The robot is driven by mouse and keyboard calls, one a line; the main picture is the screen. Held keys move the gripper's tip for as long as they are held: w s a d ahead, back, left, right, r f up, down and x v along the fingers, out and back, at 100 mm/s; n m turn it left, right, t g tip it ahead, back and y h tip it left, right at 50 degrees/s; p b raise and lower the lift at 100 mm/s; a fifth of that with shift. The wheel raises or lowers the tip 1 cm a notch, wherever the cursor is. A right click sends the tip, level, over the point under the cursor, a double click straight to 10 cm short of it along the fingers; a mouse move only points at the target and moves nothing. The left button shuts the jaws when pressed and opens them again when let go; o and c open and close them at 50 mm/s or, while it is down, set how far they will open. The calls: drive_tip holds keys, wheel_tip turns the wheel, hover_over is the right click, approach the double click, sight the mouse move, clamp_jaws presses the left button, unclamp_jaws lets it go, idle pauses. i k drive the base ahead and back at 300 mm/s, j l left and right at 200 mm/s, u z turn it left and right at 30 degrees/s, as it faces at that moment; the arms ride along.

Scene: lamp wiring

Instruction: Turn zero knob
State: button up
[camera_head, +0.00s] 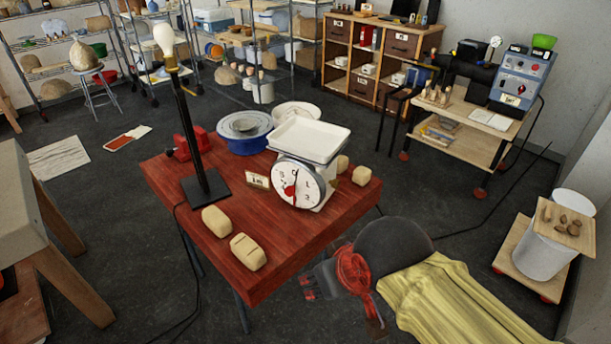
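A white dial scale (298,186) stands on the red wooden table, with a white rectangular pan (309,136) on top. Its round face points toward the front left and bears black marks and a red patch. The needle's exact reading is too small to tell. I cannot make out a separate zero knob on the scale.
The red table (260,265) also bears a lamp (188,125) with a bare bulb, several tan blocks (247,252), a small card (257,180) and a blue basin (243,143).

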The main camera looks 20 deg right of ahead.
sight(335, 183)
drive_tip(key=i+z, duration=0.35)
drive_tip(key=i, duration=0.5)
